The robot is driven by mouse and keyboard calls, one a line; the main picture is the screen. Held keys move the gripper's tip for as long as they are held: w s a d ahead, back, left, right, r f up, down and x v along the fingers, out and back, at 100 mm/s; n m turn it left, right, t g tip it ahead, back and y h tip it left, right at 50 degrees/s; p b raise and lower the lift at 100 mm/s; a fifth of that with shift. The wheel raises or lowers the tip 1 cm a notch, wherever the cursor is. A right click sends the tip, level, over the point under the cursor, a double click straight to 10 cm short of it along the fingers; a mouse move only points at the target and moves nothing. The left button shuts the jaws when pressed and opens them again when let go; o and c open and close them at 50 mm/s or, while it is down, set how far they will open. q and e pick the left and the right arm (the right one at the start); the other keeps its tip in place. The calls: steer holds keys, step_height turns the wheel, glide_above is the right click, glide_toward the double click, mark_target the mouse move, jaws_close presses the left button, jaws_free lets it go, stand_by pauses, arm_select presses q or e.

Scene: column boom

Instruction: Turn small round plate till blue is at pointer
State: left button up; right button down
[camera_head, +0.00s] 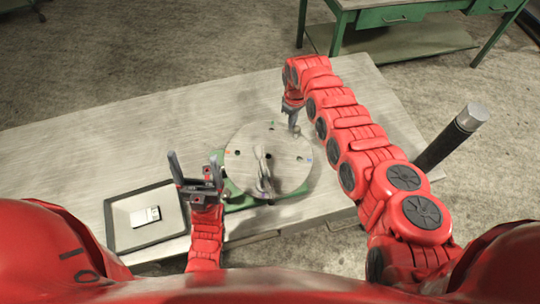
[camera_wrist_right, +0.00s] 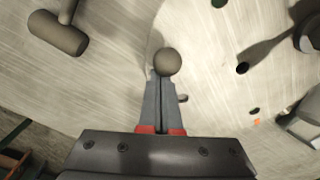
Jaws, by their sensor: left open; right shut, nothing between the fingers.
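The round grey plate (camera_head: 240,167) lies on a green base (camera_head: 238,203) near the table's front edge, with a grey handle-like part across its middle. Small coloured marks sit near its rim; an orange one (camera_wrist_right: 257,122) shows in the right wrist view. My left gripper (camera_head: 192,163) is open and empty, left of the plate. My right gripper (camera_head: 292,106) is shut and empty at the plate's far right rim. In its wrist view a round knob (camera_wrist_right: 167,61) stands at the fingertips (camera_wrist_right: 160,78); contact is unclear.
A black-rimmed tray (camera_head: 115,239) with a small white-grey device (camera_head: 145,216) lies left of the plate. A dark hammer-shaped thing (camera_wrist_right: 58,33) shows in the wrist view. A dark post (camera_head: 447,140) stands at the right. The table's far left is bare.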

mark_target(300, 129)
steer(key=shift+s+d, duration=0.55)
steer(key=shift+d, duration=0.1)
steer(key=shift+s+d+p, duration=0.4)
steer(key=shift+s+d, duration=0.1)
steer(key=shift+s, duration=0.15)
steer(key=shift+d, duration=0.1)
steer(key=shift+s+d, duration=0.45)
steer(key=shift+s, duration=0.35)
